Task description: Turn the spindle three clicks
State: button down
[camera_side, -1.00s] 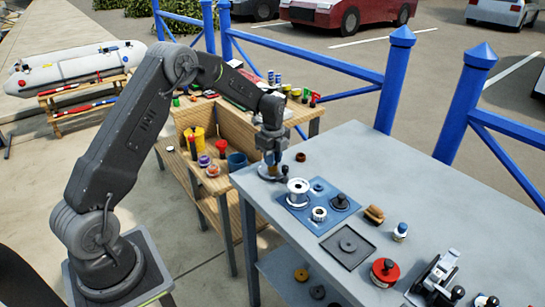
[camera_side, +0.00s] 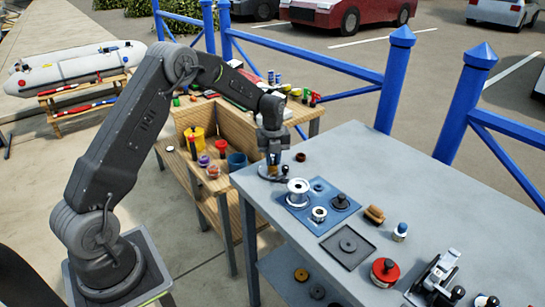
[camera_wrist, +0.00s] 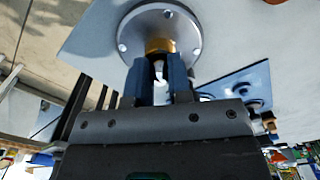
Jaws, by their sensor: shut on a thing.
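The spindle is a brass-coloured post (camera_wrist: 158,45) standing on a round grey flange (camera_wrist: 190,30) with bolts, at the near left corner of the grey table. In the side view the flange (camera_side: 268,174) shows low beneath my gripper (camera_side: 271,160). In the wrist view both blue-grey fingers of my gripper (camera_wrist: 162,72) are shut on the spindle, one on each side. The spindle's top is partly hidden between the fingers. A blue mat (camera_side: 296,208) to the right holds a silver spool (camera_side: 298,192), a ring-shaped part (camera_side: 318,214) and dark parts.
A black square tray (camera_side: 347,246), a wooden piece (camera_side: 374,214), a blue-capped bottle (camera_side: 400,232) and a red round can (camera_side: 384,270) stand along the table. A wooden bench (camera_side: 232,192) with cups is beyond my gripper.

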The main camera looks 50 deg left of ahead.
aim_at(273, 157)
jog(key=shift+m, duration=1.2)
jog(key=c, duration=1.4)
grip_release()
jog(key=shift+r, duration=3.55)
